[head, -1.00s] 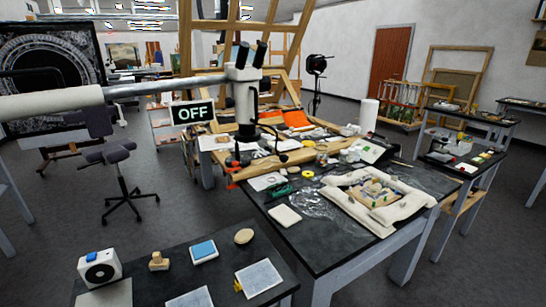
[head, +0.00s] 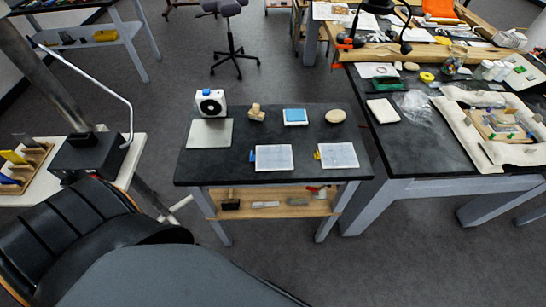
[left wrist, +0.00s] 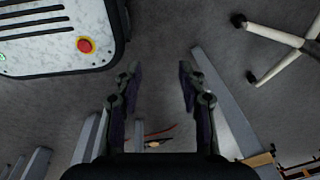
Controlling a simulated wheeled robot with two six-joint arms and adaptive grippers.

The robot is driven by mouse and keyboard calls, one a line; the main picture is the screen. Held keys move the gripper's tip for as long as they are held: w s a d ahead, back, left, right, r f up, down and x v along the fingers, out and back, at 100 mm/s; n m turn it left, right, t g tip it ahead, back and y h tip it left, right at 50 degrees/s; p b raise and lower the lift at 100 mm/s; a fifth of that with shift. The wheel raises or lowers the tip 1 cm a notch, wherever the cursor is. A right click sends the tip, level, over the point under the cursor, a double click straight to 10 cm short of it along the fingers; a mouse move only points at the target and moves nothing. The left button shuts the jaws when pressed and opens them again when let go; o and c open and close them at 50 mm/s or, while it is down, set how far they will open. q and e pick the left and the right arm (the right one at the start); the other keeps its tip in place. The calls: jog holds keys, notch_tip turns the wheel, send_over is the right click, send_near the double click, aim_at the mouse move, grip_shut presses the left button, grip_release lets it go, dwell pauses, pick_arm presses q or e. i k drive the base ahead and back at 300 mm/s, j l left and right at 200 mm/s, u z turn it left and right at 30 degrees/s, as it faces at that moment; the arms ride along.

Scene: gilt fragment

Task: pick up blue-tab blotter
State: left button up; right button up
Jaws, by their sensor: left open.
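The blue-tab blotter (head: 273,158) is a pale flat sheet with a small blue tab (head: 252,156) on its left edge. In the head view it lies flat near the front edge of a small dark-topped bench (head: 210,168). To its right lies a similar sheet with a yellow tab (head: 338,156). My left gripper (left wrist: 159,76) shows only in the left wrist view. Its fingers are apart with nothing between them but grey floor, away from the blotter. My right gripper is in neither current view.
Behind the blotter stand a white device (head: 210,102), a wooden-handled stamp (head: 257,112), a blue-topped block (head: 295,116) and a pale oval object (head: 335,116). A larger cluttered workbench (head: 400,150) stands close at right. Floor shows between the benches and at left.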

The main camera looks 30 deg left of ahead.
aim_at(280, 157)
jog(key=k+j+u, duration=0.15)
jog(key=j, duration=0.85)
jog(key=j+u, duration=0.15)
jog(key=j, duration=0.85)
jog(key=k, duration=0.1)
